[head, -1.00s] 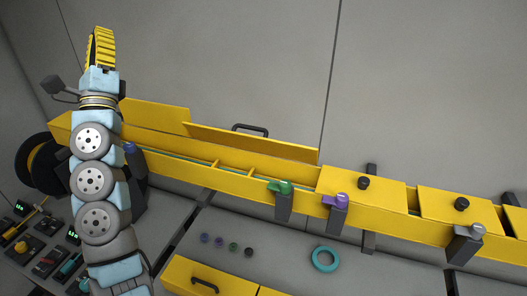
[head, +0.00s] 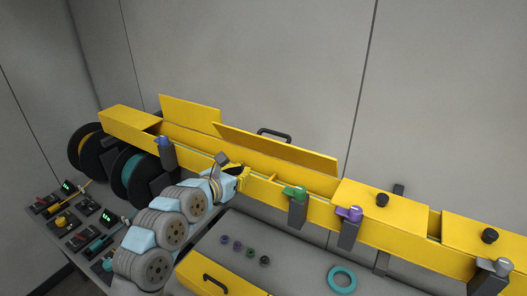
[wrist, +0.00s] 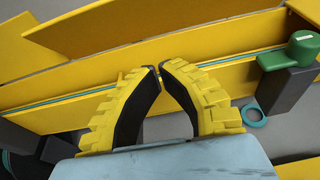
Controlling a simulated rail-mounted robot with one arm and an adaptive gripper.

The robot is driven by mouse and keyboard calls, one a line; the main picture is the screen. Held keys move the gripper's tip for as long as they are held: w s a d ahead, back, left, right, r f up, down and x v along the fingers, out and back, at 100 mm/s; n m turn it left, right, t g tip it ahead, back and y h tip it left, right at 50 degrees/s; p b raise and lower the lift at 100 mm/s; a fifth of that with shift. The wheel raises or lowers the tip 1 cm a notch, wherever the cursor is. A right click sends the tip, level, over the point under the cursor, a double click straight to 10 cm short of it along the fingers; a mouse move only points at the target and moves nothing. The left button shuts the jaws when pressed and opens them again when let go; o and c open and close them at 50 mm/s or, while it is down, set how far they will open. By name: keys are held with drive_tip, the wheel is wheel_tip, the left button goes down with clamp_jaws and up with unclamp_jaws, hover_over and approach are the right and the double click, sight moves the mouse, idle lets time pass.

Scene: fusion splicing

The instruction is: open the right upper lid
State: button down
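The long yellow trough has two closed lids at the right in the head view. The nearer closed lid (head: 365,212) has a black knob (head: 382,200). The farther-right closed lid (head: 462,236) also has a black knob (head: 490,235). Two lids stand raised, the left raised lid (head: 190,114) and the middle raised lid (head: 285,152). My gripper (wrist: 160,67) is in front of the trough's open middle section, left of the closed lids. Its yellow fingers almost meet at the tips, with nothing seen between them. It shows small in the head view (head: 241,177).
Purple (head: 352,214), green (head: 296,194), blue (head: 163,141) and grey (head: 500,267) clamps line the trough's front. A teal ring (head: 341,279) and several small caps (head: 237,248) lie on the bench. Black reels (head: 128,170) stand at the left.

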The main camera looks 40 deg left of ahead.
drive_tip(key=p, duration=0.2)
approach(267, 149)
wheel_tip(267, 149, down, 3)
drive_tip(key=w, duration=0.3)
drive_tip(key=w+r, duration=0.1)
drive_tip(key=shift+w+a+r+p, duration=0.1)
drive_tip(key=shift+w+a+p, duration=0.2)
drive_tip(key=shift+w+p, duration=0.1)
drive_tip(key=shift+w+a+r, duration=0.1)
drive_tip(key=shift+w+r, duration=0.1)
drive_tip(key=shift+w, duration=0.4)
